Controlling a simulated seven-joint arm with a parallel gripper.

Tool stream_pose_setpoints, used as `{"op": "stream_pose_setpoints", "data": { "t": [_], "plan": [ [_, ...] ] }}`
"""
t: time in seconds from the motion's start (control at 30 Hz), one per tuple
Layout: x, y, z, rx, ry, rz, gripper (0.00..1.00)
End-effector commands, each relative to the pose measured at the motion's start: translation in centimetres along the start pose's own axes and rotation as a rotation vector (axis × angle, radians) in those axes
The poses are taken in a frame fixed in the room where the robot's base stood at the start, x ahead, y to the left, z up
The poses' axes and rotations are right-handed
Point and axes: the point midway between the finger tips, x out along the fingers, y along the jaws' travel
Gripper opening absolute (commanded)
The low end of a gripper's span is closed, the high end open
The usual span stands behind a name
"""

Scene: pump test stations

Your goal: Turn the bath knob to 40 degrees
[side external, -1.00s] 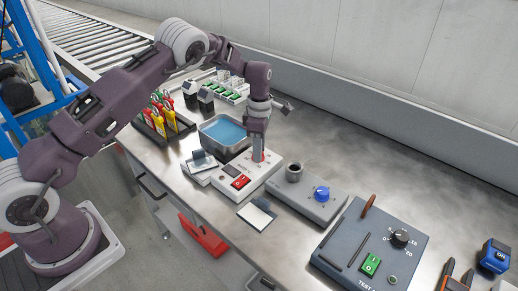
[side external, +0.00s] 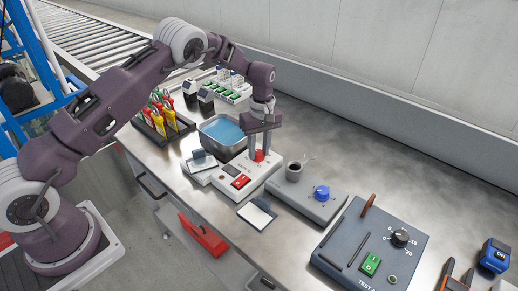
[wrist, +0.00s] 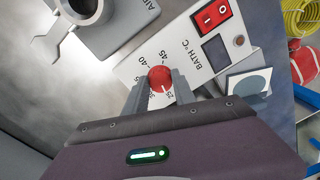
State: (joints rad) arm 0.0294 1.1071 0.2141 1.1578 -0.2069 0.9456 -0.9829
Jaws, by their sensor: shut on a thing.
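The red bath knob (wrist: 160,77) sits on the white bath panel (wrist: 135,66), beside the "BATH °C" lettering. It also shows low between my fingers in the side view (side external: 259,156). Marks for 40 and 45 are readable on the dial; other numbers near the fingers are partly hidden. I cannot tell which mark the knob points to. My gripper (wrist: 160,86) is shut on the knob, one finger on each side. In the side view my gripper (side external: 259,152) points straight down over the panel.
A red switch (side external: 240,181) and dark display (wrist: 215,53) share the panel. The metal water bath (side external: 224,148) stands behind it. The grey unit with a blue knob (side external: 321,193) and a cup (side external: 294,172) is close on the right.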

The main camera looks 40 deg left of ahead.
Motion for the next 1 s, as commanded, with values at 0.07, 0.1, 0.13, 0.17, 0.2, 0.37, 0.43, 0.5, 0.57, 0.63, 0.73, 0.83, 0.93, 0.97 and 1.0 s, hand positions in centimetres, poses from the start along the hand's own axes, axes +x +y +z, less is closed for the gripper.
{"op": "stream_pose_setpoints", "data": {
  "t": [0.07,0.1,0.13,0.17,0.2,0.37,0.43,0.5,0.57,0.63,0.73,0.83,0.93,0.97,1.0],
  "plan": [
    [-0.1,0.02,-0.01,0.068,0.004,0.002,0.0],
    [-0.1,0.02,0.0,0.106,0.005,0.002,0.0],
    [-0.1,0.01,0.0,0.134,0.007,0.002,0.0],
    [-0.1,-0.01,-0.01,0.163,0.009,0.002,0.0],
    [-0.1,-0.02,-0.02,0.2,0.011,0.002,0.0],
    [-0.1,-0.07,0.02,0.353,0.019,0.002,0.0],
    [-0.11,-0.08,0.02,0.418,0.023,0.002,0.0],
    [-0.11,-0.11,0.01,0.485,0.027,0.002,0.0],
    [-0.11,-0.1,0.04,0.543,0.03,0.002,0.0],
    [-0.12,-0.13,0.01,0.609,0.034,0.002,0.0],
    [-0.13,-0.17,0.01,0.702,0.039,0.002,0.0],
    [-0.13,-0.2,-0.02,0.798,0.044,0.002,0.0],
    [-0.14,-0.19,-0.02,0.893,0.05,0.003,0.0],
    [-0.14,-0.19,-0.02,0.922,0.052,0.003,0.0],
    [-0.14,-0.19,-0.02,0.959,0.054,0.003,0.0]
  ]
}}
